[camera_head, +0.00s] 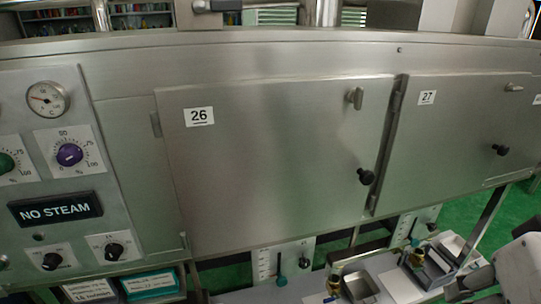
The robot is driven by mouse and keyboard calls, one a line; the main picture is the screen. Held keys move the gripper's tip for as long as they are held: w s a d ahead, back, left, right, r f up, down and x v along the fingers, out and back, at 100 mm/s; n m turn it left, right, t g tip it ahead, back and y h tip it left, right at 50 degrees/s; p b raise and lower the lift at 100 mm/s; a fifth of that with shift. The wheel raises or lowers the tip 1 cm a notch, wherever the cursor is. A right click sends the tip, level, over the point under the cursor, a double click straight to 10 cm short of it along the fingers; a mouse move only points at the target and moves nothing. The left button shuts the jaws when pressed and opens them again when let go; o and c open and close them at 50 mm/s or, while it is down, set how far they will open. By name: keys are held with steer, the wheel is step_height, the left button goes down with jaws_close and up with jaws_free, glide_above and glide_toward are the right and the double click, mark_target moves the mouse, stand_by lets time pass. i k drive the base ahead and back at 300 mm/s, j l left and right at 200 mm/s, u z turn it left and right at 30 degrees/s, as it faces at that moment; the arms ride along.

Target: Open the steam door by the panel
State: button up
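The steam door marked 26 (270,160) is a flat steel door in the middle of the head view, just right of the control panel (55,130). It looks shut against the steel housing. A black round knob (365,177) sits low near its right edge, and a small metal latch (355,97) sits near its top right corner. A hinge (156,124) shows at its left edge.
A second door marked 27 (455,130), with its own black knob, adjoins on the right. The panel carries a gauge (47,99), dials and a NO STEAM sign (55,208). Below the doors are gauge plates and metal fittings. Green floor shows at the right.

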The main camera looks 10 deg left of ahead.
mark_target(252, 163)
steer(key=u, duration=0.6)
steer(key=i+j, duration=0.1)
steer(key=j, duration=0.2)
steer(key=i+j+u, duration=0.1)
steer(key=j, duration=0.2)
steer(key=i+j, duration=0.1)
steer(key=j, duration=0.2)
